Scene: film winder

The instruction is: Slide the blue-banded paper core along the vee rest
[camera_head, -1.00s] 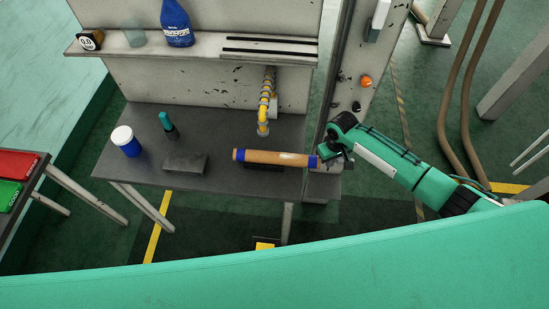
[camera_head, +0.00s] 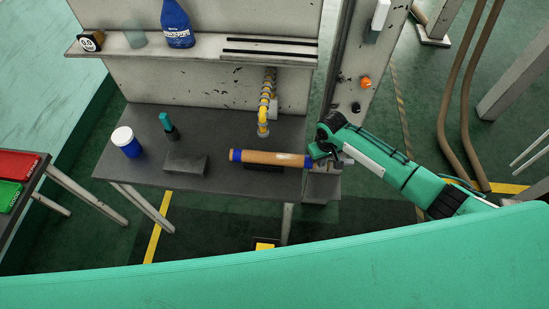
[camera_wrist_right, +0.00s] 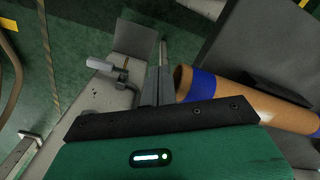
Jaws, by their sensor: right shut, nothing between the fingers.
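The blue-banded paper core (camera_head: 268,157) is a brown tube with a blue band at each end. It lies sideways on the dark vee rest (camera_head: 263,168) near the front right of the grey bench. The core mostly covers the rest. My right gripper (camera_head: 318,156) is shut and empty at the core's right end. In the right wrist view, the shut fingers (camera_wrist_right: 157,85) are beside the core's open end and blue band (camera_wrist_right: 197,84); I cannot tell whether they touch. My left gripper is not in view.
A metal spindle or handle (camera_wrist_right: 105,66) is close to the fingers. A yellow-grey jointed hose (camera_head: 266,105) hangs behind the core. A dark block (camera_head: 185,163), white-lidded blue jar (camera_head: 127,143) and teal-capped bottle (camera_head: 169,127) stand left. Bench space left of the core is clear up to the block.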

